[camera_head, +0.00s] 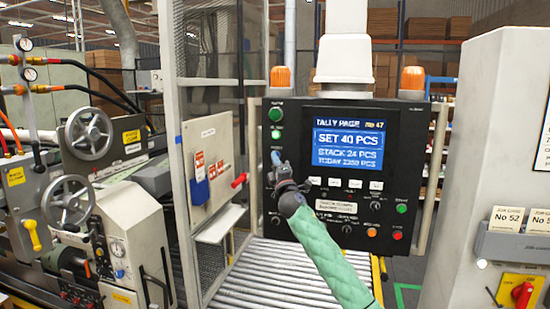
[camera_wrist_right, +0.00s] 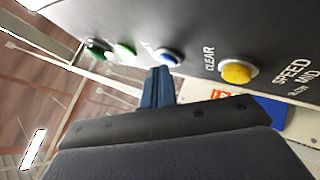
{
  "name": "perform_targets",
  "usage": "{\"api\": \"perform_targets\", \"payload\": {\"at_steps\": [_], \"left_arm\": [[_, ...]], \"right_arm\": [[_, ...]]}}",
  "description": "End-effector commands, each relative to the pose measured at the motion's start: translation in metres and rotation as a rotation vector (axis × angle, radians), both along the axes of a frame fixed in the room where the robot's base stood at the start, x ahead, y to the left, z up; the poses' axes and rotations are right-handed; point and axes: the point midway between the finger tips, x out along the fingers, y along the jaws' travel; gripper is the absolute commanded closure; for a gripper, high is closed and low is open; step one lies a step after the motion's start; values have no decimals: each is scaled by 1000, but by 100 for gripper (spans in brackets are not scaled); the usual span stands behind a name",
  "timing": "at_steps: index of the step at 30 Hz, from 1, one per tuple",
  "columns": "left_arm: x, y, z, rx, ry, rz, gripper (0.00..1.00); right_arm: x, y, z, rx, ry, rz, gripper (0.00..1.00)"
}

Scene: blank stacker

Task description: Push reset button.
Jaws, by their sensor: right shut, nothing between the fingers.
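The control panel (camera_head: 290,215) stands upright ahead of me, with a column of buttons on its left side. A blue button (camera_wrist_right: 168,57) shows in the right wrist view, its label mostly hidden, so I cannot read whether it says reset. My right gripper (camera_head: 277,158) is at that column in the head view, below two green buttons. In the wrist view its blue fingertips (camera_wrist_right: 159,75) are together and empty, just in front of the blue button's lower edge. I cannot tell if they touch it. My left gripper is not in view.
A yellow button (camera_wrist_right: 237,73) marked CLEAR sits beside the blue one. The panel's screen (camera_head: 347,144) reads SET 40 PCS. A roller conveyor (camera_head: 270,270) runs below. A mesh guard (camera_head: 205,60) stands left, and a white cabinet (camera_head: 480,140) right.

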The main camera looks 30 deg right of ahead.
Motion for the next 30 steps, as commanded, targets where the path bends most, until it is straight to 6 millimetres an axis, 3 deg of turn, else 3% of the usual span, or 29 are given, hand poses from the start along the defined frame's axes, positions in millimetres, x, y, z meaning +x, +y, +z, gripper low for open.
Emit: {"api": "perform_targets", "payload": {"at_steps": [30], "left_arm": [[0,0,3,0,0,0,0]], "right_arm": [[-11,12,0,0,0,0,100]]}}
